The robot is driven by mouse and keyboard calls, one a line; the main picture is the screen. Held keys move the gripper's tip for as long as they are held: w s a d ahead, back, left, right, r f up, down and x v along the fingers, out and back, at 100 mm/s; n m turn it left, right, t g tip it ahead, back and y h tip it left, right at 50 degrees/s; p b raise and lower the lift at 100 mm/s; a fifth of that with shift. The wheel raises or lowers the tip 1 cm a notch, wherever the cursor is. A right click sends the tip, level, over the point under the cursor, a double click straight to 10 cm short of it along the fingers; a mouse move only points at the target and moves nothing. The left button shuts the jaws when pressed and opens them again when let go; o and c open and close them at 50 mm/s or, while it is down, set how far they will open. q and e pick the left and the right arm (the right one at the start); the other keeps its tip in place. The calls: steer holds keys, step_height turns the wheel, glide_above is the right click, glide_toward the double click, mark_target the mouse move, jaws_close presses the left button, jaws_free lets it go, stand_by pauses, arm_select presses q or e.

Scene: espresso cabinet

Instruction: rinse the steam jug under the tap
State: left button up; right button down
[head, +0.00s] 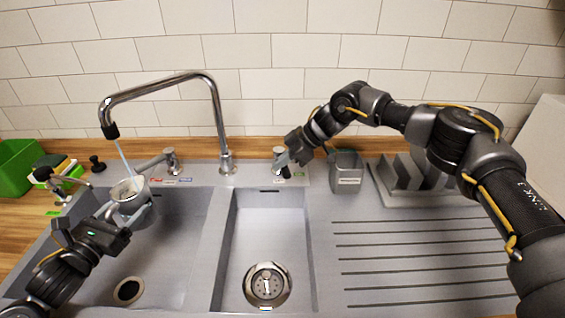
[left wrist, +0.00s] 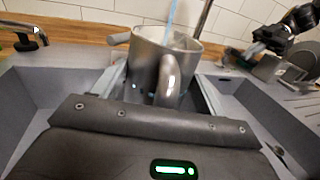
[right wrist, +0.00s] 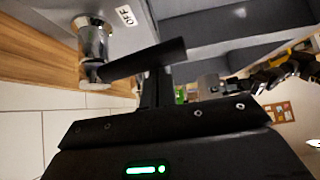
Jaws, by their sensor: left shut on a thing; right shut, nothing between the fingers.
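The metal steam jug (head: 130,193) is upright over the left basin, under the swan-neck tap (head: 160,88). A pale blue water stream (head: 123,158) runs from the spout into the jug's mouth. My left gripper (head: 128,216) is shut on the jug; the left wrist view shows the jug (left wrist: 150,52) between the fingers, handle (left wrist: 168,82) towards me, stream (left wrist: 172,16) entering it. My right gripper (head: 286,167) is shut and empty beside the right tap knob (head: 279,153). In the right wrist view that chrome knob (right wrist: 93,45) is close to the fingers; contact cannot be told.
The left tap knob (head: 170,157) has its lever out to the left. A grey holder (head: 346,171) and a slotted rack (head: 418,172) stand right of my right gripper. The right basin (head: 262,222) and drainer (head: 410,255) are clear.

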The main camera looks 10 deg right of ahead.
arm_select(q)
steer(key=shift+d, duration=0.1)
steer(key=shift+a, duration=0.2)
arm_select(e)
steer(key=d+r, duration=0.3)
steer(key=r, duration=0.5)
steer(key=shift+d, duration=0.2)
arm_select(q)
steer(key=shift+d, duration=0.15)
arm_select(e)
steer(key=shift+w+d+r, duration=0.1)
stand_by(0.5)
